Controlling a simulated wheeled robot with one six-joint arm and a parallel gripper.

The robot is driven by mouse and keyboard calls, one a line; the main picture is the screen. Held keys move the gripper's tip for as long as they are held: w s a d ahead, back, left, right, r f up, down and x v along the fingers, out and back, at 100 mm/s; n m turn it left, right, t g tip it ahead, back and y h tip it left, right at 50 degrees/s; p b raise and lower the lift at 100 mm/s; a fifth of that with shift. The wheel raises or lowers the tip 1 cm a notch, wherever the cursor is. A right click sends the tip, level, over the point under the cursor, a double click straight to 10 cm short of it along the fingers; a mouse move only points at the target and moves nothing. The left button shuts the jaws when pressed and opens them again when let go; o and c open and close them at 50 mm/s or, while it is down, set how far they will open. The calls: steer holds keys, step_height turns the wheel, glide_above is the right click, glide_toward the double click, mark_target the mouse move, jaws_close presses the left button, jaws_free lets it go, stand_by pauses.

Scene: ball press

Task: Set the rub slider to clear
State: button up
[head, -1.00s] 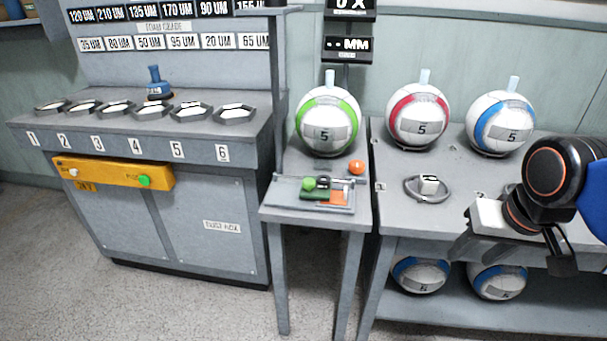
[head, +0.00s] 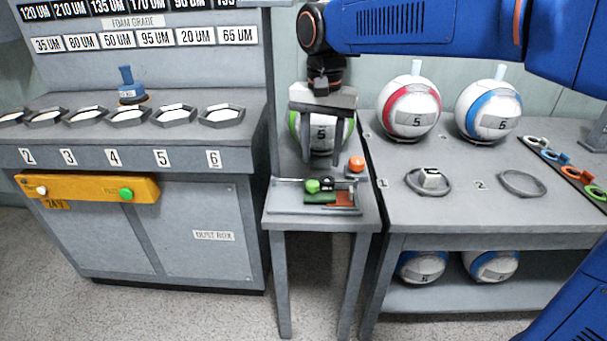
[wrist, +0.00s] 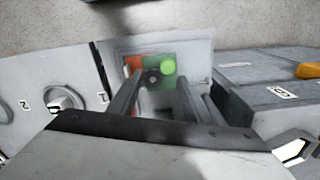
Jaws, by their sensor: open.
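On the small middle table, a shallow tray-like panel (head: 283,200) carries a green patch (head: 320,198) and an orange-red patch (head: 343,200). A bright green ball-shaped knob (head: 312,186) and a dark round knob (head: 327,183) sit at the patches; I cannot tell which is the rub slider's handle. In the wrist view the dark knob (wrist: 152,76) shows between my fingers, with the green knob (wrist: 168,67) beside it. My gripper (head: 326,158) is open and empty, pointing down above the panel. No touch on a knob is visible.
An orange knob (head: 355,164) stands behind the panel. Red (head: 409,107) and blue (head: 488,110) striped balls stand on the right bench. The numbered foam cabinet (head: 140,225) is at left.

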mark_target(313, 183)
steer(key=shift+w+a+f, duration=0.1)
steer(key=shift+w+a, duration=0.15)
steer(key=shift+a, duration=0.6)
steer(key=shift+f, duration=3.65)
